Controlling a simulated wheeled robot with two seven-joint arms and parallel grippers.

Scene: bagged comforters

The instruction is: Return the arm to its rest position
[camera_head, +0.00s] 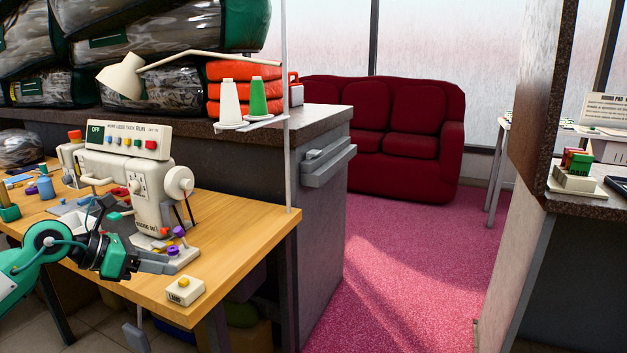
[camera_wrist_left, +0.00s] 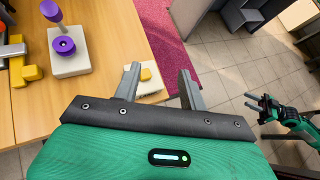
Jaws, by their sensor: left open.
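My left arm, green and black, comes in from the left in the head view. Its gripper (camera_head: 160,262) is over the front part of the wooden table, beside the sewing machine (camera_head: 150,195). In the left wrist view the two grey fingers of the left gripper (camera_wrist_left: 160,86) stand wide apart with nothing held between them. A white box with a yellow button (camera_wrist_left: 147,76) shows beyond and between the fingers, apart from them. My right gripper (camera_wrist_left: 262,104) shows small at the right of the left wrist view, its fingers apart and empty, over the tiled floor.
The wooden table (camera_head: 255,235) carries the machine, the button box (camera_head: 184,291) and a purple-knobbed block (camera_wrist_left: 68,50). Bagged comforters (camera_head: 180,28) and orange folded pieces (camera_head: 243,90) lie on the counter behind. A red sofa (camera_head: 395,135) stands at the back. The pink carpet (camera_head: 410,270) is clear.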

